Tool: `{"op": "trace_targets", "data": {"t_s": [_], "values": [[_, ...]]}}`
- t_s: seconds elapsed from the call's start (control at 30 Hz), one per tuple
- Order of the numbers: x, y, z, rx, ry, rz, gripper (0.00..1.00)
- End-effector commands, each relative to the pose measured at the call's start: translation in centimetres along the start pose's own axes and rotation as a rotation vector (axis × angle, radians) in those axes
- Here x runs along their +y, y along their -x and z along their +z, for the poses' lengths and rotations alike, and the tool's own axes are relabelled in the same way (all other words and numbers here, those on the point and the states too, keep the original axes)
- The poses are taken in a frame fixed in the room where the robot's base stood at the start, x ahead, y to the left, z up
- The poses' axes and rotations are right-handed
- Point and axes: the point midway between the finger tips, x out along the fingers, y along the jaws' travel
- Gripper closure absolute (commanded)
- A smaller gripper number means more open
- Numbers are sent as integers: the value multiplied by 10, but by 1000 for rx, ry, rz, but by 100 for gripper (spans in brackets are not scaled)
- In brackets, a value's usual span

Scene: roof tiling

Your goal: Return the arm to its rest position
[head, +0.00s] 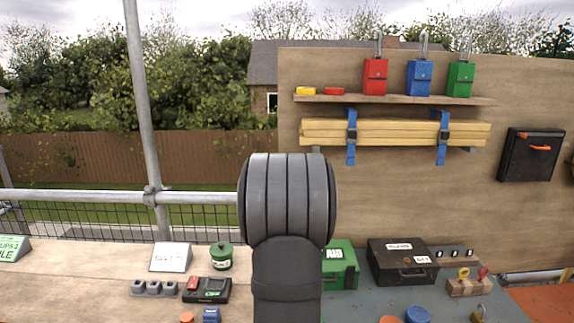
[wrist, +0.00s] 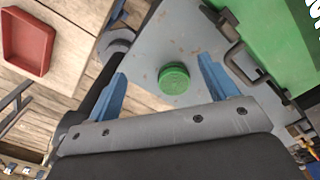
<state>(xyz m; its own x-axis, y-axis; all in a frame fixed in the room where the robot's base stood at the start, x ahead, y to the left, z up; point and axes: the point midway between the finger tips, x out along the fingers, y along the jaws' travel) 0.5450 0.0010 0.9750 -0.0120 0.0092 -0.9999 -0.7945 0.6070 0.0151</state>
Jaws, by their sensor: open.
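My gripper (wrist: 161,66) shows in the wrist view, with its two blue fingers spread apart and nothing held between them. A green round cap (wrist: 174,79) lies on the grey-blue surface (wrist: 150,50) beyond the fingers, seen in the gap between them. I cannot tell how far below the fingers it is. In the head view my dark arm stands upright in the middle and hides part of the bench; my gripper does not show there.
A green case (wrist: 262,30) is close on the right in the wrist view; a red tray (wrist: 30,40) lies on planks at left. In the head view, a black case (head: 402,262), a green canister (head: 221,257) and a red-and-black device (head: 206,290) stand around my arm.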

Motion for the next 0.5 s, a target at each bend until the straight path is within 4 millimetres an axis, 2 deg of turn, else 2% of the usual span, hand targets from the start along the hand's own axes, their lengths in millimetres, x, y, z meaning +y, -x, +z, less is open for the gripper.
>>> {"op": "trace_targets", "data": {"t_s": [0.03,0.3,0.5], "values": [[6,0,10,0,21,0,21],[37,-3,53,1,105,0,21],[54,-4,73,3,149,1,21]]}}
